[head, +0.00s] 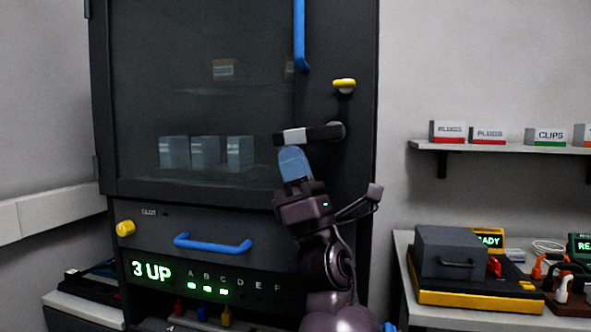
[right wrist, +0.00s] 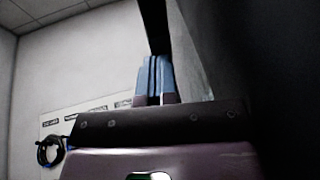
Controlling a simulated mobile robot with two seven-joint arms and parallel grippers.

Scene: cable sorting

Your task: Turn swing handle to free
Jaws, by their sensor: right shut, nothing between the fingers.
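The swing handle (head: 322,132) is a dark lever with a white band near its left part, on the front of the tall dark cabinet. It lies about level, reaching left from its round pivot at the right. My right gripper (head: 293,162) has blue fingers that are shut and empty. They point up just under the handle's left end; I cannot tell whether they touch it. In the right wrist view, the blue fingers (right wrist: 155,78) are together, with a dark bar (right wrist: 153,25) beyond their tips. My left gripper is not in view.
The cabinet's glass door (head: 200,90) shows several pale boxes inside. A blue vertical handle (head: 299,35) and yellow knob (head: 344,84) are above. A drawer with a blue handle (head: 212,244) is below. At right are a shelf (head: 500,147) and a bench with a grey-and-yellow box (head: 462,255).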

